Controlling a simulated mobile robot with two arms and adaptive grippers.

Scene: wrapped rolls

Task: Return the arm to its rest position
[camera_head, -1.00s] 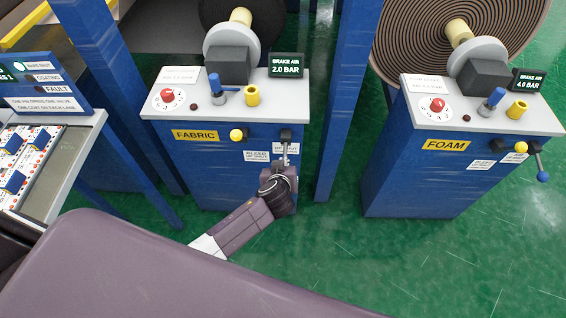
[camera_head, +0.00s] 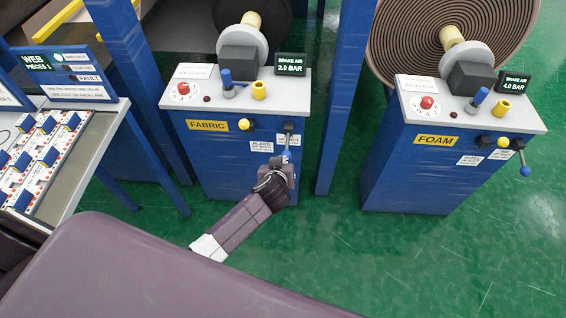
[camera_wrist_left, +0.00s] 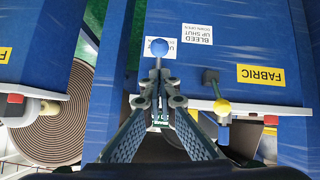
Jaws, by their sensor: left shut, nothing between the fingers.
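My forearm reaches in from the lower left. My right gripper is not in view.
The FOAM stand (camera_head: 410,175) with its roll (camera_head: 500,30) is at the right. A blue post (camera_head: 342,110) stands between the stands. A switch panel (camera_head: 45,160) is at the left. Green floor (camera_head: 330,250) is clear in front.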

